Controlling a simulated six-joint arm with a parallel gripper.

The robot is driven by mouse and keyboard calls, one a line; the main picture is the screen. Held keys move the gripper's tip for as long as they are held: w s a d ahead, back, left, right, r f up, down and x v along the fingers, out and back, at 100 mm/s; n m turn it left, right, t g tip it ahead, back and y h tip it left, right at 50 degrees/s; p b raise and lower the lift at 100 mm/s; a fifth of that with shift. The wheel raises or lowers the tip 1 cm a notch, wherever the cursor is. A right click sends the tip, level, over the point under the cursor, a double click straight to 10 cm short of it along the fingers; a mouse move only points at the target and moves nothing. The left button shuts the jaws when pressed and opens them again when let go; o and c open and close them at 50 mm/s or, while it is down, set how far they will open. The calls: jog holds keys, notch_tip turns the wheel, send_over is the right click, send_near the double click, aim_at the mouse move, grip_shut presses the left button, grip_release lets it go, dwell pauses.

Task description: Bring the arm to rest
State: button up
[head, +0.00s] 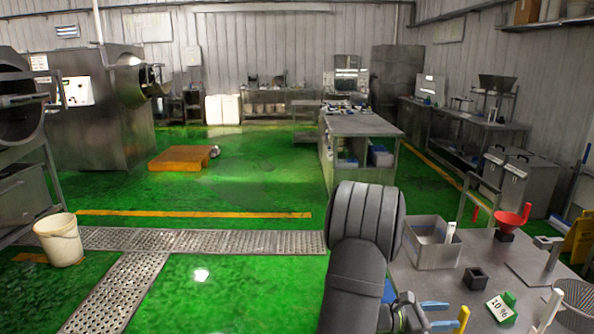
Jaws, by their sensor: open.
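My arm (362,255) rises in dark grey links at the lower middle of the head view, in front of the left edge of the grey table (447,287). My gripper (447,315) shows low in the view, with its two blue fingers apart and pointing right. It is open, and I see nothing between the fingers. A yellow upright piece (462,320) shows just right of the fingertips; I cannot tell whether they touch. The lower part of the arm is cut off by the bottom edge of the picture.
On the table are a grey bin (432,246), a red funnel (512,221), a small black block (475,279), a number card (499,308) and a mesh basket (578,297). A white bucket (59,240) stands far left. The green floor (230,285) left of the arm is clear.

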jog(key=a, duration=0.4)
jog(key=d, duration=1.2)
notch_tip(320, 180, up, 8)
jog(key=r, duration=0.1)
jog(key=s+d+r+m+g, duration=0.25)
jog(key=s+d, duration=0.25)
jog(key=s, duration=0.4)
jog(key=s+d+r+m+g, duration=0.1)
jog(key=s+d+r+g, duration=0.15)
jog(key=s+d, duration=0.4)
jog(key=s+a+r+m+g+y, duration=0.1)
jog(key=s+m, duration=0.3)
jog(key=s, duration=0.6)
jog(key=s+a+r+m+g+y, duration=0.1)
jog(key=s+m+g, duration=0.2)
jog(key=s, duration=0.8)
jog(key=shift+r+m, duration=0.25)
jog(key=shift+m, duration=0.8)
